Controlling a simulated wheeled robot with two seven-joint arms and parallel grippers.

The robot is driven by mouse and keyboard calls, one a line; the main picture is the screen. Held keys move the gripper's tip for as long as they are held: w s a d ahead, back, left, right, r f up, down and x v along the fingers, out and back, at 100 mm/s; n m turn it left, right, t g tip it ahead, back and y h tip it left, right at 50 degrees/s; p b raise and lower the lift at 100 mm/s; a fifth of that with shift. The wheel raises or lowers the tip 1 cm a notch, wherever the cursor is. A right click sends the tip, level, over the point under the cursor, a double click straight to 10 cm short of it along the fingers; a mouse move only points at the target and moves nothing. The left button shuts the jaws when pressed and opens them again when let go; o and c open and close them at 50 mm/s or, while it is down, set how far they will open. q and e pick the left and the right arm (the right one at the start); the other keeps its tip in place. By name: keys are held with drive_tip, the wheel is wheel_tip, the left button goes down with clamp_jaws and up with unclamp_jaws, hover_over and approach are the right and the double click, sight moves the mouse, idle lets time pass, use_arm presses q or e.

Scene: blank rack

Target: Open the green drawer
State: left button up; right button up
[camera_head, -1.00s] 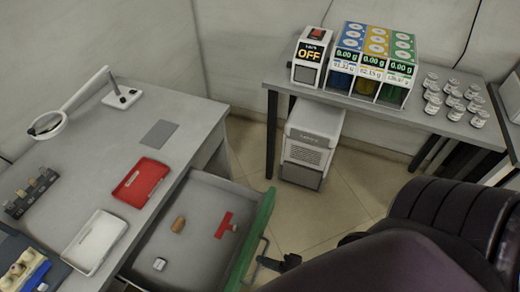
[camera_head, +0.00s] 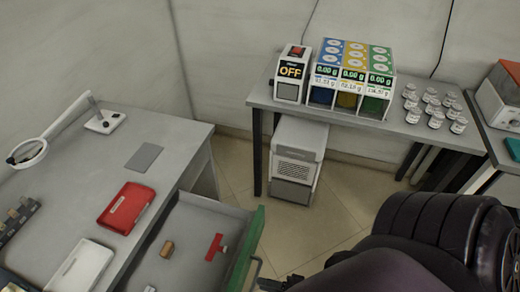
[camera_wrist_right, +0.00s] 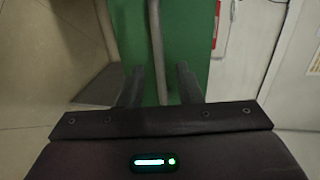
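The green drawer (camera_head: 245,252) stands pulled out from the grey desk, with its green front facing right and its grey inside showing. In the right wrist view, the green front (camera_wrist_right: 187,30) fills the middle, and its grey bar handle (camera_wrist_right: 156,45) runs down between my right gripper's fingers (camera_wrist_right: 160,88). The fingers are apart, with a gap on each side of the bar. In the head view my right gripper (camera_head: 268,284) is a dark shape at the bottom edge, beside the handle and partly cut off. My left gripper is not in view.
The drawer holds a brown item (camera_head: 167,249) and a red item (camera_head: 215,247). A red tray (camera_head: 127,208) and a white tray (camera_head: 82,268) lie on the desk (camera_head: 185,140). A white box unit (camera_head: 296,160) stands under the back table (camera_head: 400,125). Open floor lies between.

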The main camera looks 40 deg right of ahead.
drive_tip(key=v, duration=0.5)
drive_tip(key=shift+f, duration=0.15)
idle(0.3)
